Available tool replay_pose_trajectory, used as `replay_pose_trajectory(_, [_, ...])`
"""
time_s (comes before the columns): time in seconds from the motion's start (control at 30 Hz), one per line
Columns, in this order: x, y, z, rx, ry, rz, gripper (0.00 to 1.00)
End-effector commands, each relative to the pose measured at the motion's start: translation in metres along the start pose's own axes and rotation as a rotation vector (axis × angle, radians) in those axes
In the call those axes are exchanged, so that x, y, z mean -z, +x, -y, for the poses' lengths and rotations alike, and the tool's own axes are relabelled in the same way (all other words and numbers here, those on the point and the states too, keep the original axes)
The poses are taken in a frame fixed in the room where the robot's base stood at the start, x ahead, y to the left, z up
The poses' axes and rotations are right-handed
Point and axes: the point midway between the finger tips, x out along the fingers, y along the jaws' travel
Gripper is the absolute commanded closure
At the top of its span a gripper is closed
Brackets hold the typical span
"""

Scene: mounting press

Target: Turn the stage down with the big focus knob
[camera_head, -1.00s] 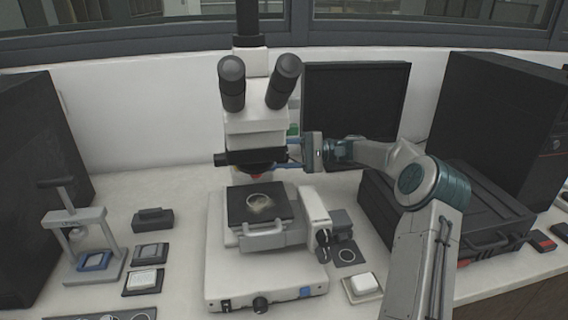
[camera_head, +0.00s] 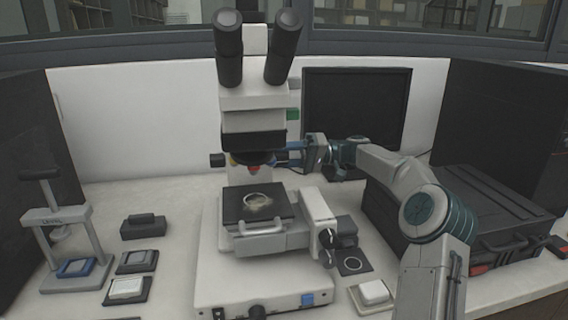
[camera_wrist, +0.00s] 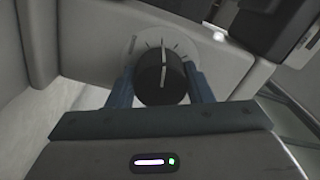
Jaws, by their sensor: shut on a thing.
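The big focus knob (camera_wrist: 155,82) is round and black with a white line that stands nearly upright in the wrist view. It sits on a pale round dial with dark tick marks. My gripper (camera_wrist: 162,90) is shut on this knob, one blue finger on each side. In the head view my gripper (camera_head: 289,156) reaches in from the right at the height of the microscope's nosepiece, and the knob is hidden there. The stage (camera_head: 240,215) is a dark plate with a pale ring-shaped sample, below the objectives.
Smaller black knobs (camera_head: 327,239) are on the right of the stage. A black case (camera_head: 500,215) and a dark monitor (camera_head: 355,110) stand to the right and behind. A hand press (camera_head: 62,225) and small trays are at the left. A white-topped block (camera_head: 374,293) lies front right.

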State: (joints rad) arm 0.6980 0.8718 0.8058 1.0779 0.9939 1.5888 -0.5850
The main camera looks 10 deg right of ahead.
Motion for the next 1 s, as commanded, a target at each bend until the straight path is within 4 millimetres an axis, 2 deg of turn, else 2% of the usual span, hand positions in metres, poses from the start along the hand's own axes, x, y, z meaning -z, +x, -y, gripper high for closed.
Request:
replay_pose_trajectory(0.3, [-0.0004, -0.0002, -0.0009, -0.001, -0.068, 0.002, 0.77])
replay_pose_trajectory(0.7, [-0.0003, -0.0002, -0.0006, -0.001, -0.071, 0.003, 0.77])
replay_pose_trajectory(0.73, [-0.0003, -0.0001, -0.0006, -0.001, -0.071, 0.003, 0.45])
replay_pose_trajectory(0.8, [-0.0003, -0.0001, -0.0006, -0.001, -0.071, 0.003, 0.32])
replay_pose_trajectory(1.0, [-0.0001, 0.0, -0.0004, -0.001, -0.071, 0.003, 0.32])
